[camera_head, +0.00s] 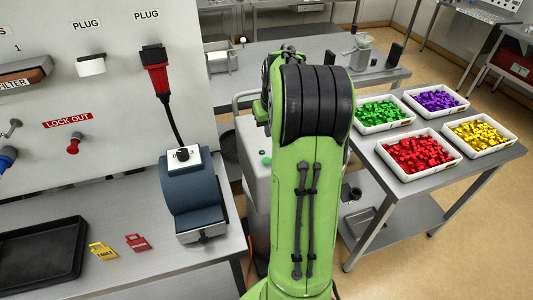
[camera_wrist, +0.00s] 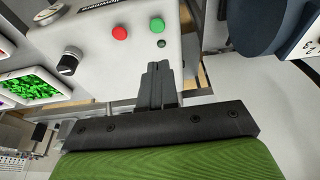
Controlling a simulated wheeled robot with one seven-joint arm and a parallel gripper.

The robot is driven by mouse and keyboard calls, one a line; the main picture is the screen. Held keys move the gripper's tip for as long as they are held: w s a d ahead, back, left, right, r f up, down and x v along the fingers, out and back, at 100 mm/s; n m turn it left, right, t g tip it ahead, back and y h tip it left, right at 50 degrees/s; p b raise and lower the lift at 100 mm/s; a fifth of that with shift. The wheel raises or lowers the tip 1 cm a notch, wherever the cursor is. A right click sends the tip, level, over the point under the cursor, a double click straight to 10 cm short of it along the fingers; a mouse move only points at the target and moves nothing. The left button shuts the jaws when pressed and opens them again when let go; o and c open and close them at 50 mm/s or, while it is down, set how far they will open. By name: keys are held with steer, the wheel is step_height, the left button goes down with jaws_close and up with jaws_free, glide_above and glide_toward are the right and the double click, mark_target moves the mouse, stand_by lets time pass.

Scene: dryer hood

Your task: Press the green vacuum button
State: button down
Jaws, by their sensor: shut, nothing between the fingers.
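The green button (camera_wrist: 157,24) is a small round cap on the white panel (camera_wrist: 100,58) of the machine in the wrist view. A red button (camera_wrist: 119,32) sits to its left. A small dark round part (camera_wrist: 161,43) lies just below the green button. My gripper (camera_wrist: 159,68) is shut and empty, its fingertips below the green button in the picture and apart from it. In the head view a green cap (camera_head: 267,161) shows on the grey machine beside my arm. My gripper is hidden behind my green arm there.
A black knob (camera_wrist: 69,61) stands on the panel at left. A blue-grey box (camera_head: 196,197) with a cable to a red plug (camera_head: 156,70) is on the left bench. Trays of red (camera_head: 418,152), green, purple and yellow pieces are on the right table.

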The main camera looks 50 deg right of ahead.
mark_target(266, 159)
steer(key=x, duration=0.8)
steer(key=s+x, duration=0.1)
steer(key=x, duration=0.4)
steer(key=shift+a+f, duration=0.1)
steer(key=shift+f, duration=0.4)
